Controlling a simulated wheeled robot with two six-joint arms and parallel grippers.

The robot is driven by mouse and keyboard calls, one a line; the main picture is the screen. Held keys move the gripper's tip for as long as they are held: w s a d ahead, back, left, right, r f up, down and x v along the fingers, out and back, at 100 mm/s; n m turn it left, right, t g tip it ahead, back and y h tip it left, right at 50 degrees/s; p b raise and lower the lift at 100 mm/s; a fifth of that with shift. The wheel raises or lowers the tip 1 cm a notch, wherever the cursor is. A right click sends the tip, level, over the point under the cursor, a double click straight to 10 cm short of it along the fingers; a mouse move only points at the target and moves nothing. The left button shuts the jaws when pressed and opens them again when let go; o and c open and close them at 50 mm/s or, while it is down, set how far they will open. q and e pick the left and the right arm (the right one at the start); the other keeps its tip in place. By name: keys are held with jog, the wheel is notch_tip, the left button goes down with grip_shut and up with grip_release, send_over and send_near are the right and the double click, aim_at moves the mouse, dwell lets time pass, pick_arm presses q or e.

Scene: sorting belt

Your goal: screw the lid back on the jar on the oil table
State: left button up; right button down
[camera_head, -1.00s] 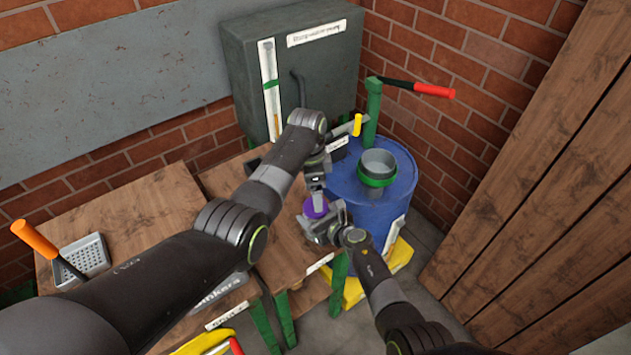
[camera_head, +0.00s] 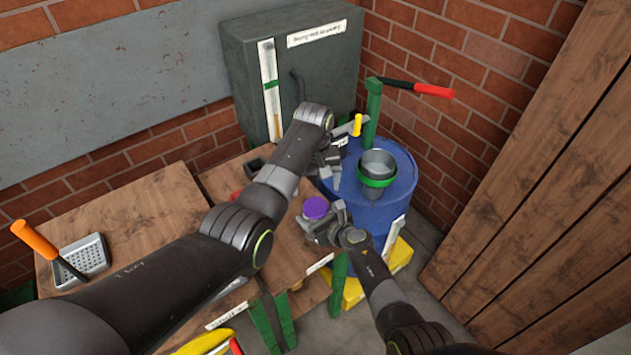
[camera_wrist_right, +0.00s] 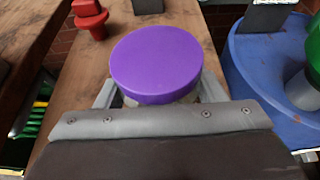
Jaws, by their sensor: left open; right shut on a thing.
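A jar with a purple lid (camera_head: 315,207) on top stands at the right end of the wooden oil table (camera_head: 284,238). The lid (camera_wrist_right: 157,63) looks level in the right wrist view; whether it is fully screwed down cannot be told. My right gripper (camera_head: 322,226) is shut on the jar (camera_wrist_right: 165,101), low around its body, below the lid. Most of the jar is hidden by the lid and gripper. My left gripper (camera_head: 331,168) is open and empty, above and behind the lid, apart from it.
A blue drum (camera_head: 385,206) with a grey funnel (camera_head: 378,163) and a green hand pump (camera_head: 372,112) stands right of the table. A red object (camera_wrist_right: 90,16) is on the table. A grey cabinet (camera_head: 318,75) is behind. A metal tray (camera_head: 80,260) lies on the left table.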

aim_at(315, 206)
pick_arm(q)
jog(key=n, duration=0.5)
jog(key=shift+r, duration=0.25)
jog(key=shift+f, duration=0.1)
jog(key=shift+f, duration=3.85)
jog(key=c, duration=1.1)
